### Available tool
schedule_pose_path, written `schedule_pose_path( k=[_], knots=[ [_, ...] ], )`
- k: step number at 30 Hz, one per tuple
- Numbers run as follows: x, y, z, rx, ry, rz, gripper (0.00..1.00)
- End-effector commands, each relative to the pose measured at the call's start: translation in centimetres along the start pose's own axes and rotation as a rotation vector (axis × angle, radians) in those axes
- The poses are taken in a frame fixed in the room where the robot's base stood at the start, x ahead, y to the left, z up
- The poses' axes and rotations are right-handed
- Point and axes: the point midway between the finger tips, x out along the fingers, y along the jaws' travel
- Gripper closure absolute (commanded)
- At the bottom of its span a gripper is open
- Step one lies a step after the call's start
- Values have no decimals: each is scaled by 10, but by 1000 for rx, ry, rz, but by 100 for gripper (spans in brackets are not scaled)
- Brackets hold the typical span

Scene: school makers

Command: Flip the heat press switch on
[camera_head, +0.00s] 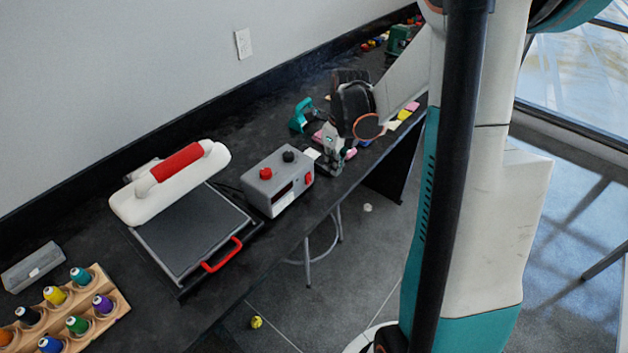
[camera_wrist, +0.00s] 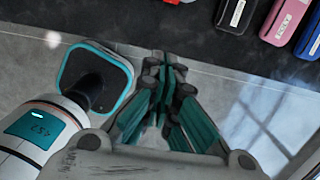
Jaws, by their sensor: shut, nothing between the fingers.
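The heat press (camera_head: 170,185) stands on the black bench in the head view, with a white upper part, a red grip and a dark plate with a red front handle. Beside it on the right is its grey control box (camera_head: 277,180) with a red knob and a black knob on top. A small red switch (camera_head: 308,179) is on the box's front face; its position is too small to tell. My gripper (camera_head: 330,166) is just right of the box, pointing down near the bench's front edge. In the wrist view my gripper (camera_wrist: 166,62) is shut and empty.
A wooden rack (camera_head: 108,312) of coloured thread spools and a grey case (camera_head: 32,266) lie at the lower left. A teal tool (camera_head: 301,115) and small coloured items lie behind my gripper. A stool (camera_head: 322,250) stands under the bench. Open floor lies in front.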

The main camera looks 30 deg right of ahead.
Motion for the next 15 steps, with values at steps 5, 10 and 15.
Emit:
schedule_pose_path(
  k=[5,10,15],
  knots=[
    [0,0,0,-1,0,0,100],
    [3,0,0,-2,-1,-1,100],
    [22,0,0,-2,-1,-1,100]
  ],
)
